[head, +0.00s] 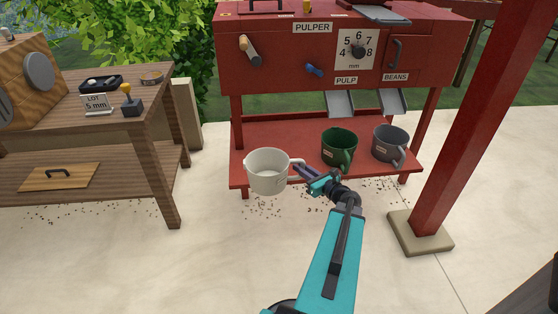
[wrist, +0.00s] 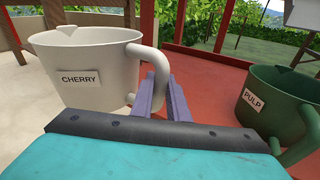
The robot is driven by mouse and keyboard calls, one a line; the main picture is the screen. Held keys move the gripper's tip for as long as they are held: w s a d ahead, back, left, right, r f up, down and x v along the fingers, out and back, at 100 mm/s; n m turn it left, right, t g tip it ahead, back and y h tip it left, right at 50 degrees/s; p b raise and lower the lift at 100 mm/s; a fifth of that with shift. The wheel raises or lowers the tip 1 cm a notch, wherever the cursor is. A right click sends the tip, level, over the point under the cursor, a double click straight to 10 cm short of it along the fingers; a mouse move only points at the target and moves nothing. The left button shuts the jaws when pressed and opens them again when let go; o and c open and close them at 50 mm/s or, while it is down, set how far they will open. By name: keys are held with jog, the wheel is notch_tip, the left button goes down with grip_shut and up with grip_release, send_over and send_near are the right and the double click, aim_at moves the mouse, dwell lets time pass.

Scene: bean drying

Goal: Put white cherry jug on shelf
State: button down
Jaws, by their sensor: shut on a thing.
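The white cherry jug (head: 267,172) is at the front left of the red pulper's lower shelf (head: 300,143), overlapping its front edge in the head view. In the wrist view the white jug (wrist: 85,72) is upright, with a CHERRY label facing me and its handle to the right. My gripper (head: 304,172) is shut on the jug's handle, and its purple fingers (wrist: 152,95) show against it in the wrist view. Whether the jug's base touches the shelf cannot be told. The jug looks empty in the head view.
A green PULP jug (head: 339,147) and a grey jug (head: 390,144) stand on the red shelf to the right, below the chutes. A red post (head: 470,130) rises at right. A wooden table (head: 150,115) with a lower shelf (head: 110,172) stands at left.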

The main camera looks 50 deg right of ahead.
jog(key=w+d, duration=0.3)
jog(key=w, duration=0.1)
jog(key=w+d+f+b, duration=0.1)
jog(key=w+d, duration=0.1)
jog(key=w, duration=0.2)
jog(key=w+d+b, duration=0.1)
jog(key=w+d, duration=0.2)
jog(key=w, duration=0.1)
jog(key=shift+w+d+f, duration=0.15)
jog(key=shift+d+f, duration=0.05)
jog(key=shift+d, duration=0.1)
jog(key=shift+f+b, duration=0.95)
jog(key=shift+f, duration=0.95)
jog(key=c, duration=1.7)
grip_release()
jog(key=shift+r, duration=0.2)
